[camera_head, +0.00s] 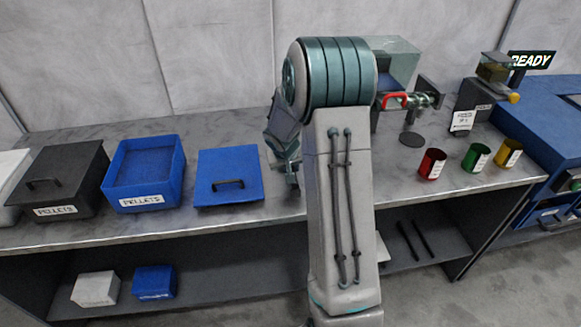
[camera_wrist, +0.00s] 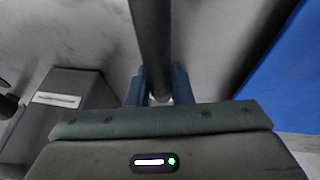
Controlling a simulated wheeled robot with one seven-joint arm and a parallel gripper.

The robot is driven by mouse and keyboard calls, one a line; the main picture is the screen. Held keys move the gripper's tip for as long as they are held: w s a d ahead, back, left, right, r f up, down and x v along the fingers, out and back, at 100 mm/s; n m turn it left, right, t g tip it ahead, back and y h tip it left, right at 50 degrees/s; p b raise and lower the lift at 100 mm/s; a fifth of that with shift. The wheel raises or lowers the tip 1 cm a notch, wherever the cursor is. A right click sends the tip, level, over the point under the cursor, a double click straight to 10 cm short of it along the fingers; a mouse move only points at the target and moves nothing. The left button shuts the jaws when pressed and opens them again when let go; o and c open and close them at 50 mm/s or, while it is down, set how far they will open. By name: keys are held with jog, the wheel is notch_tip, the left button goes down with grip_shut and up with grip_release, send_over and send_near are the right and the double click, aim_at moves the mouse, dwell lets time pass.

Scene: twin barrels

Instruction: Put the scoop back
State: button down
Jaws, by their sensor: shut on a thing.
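My gripper (camera_wrist: 158,88) is shut on a long dark bar (camera_wrist: 152,40), which looks like the scoop's handle. The bar runs up and out of the wrist view; the scoop's bowl is not visible. In the head view my gripper is mostly hidden by my arm, low over the counter, just right of the blue lid (camera_head: 229,178). This lid lies on the counter. An open blue bin (camera_head: 145,200) with a white label stands left of it. A black lidded bin (camera_head: 62,182), labelled pellets, stands further left.
Red (camera_head: 431,164), green (camera_head: 476,158) and yellow (camera_head: 508,153) cups stand at the counter's right. A blue machine (camera_head: 545,115) stands far right. A white box (camera_head: 96,288) and blue box (camera_head: 154,282) sit on the lower shelf.

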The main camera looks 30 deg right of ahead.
jog(key=shift+f+b, duration=0.55)
jog(key=shift+b, duration=0.05)
jog(key=c, duration=1.2)
grip_release()
jog(key=shift+r, duration=0.1)
jog(key=v, duration=1.3)
jog(key=shift+s+a+r, duration=0.15)
jog(key=shift+a+r, duration=0.05)
jog(key=shift+r, duration=0.1)
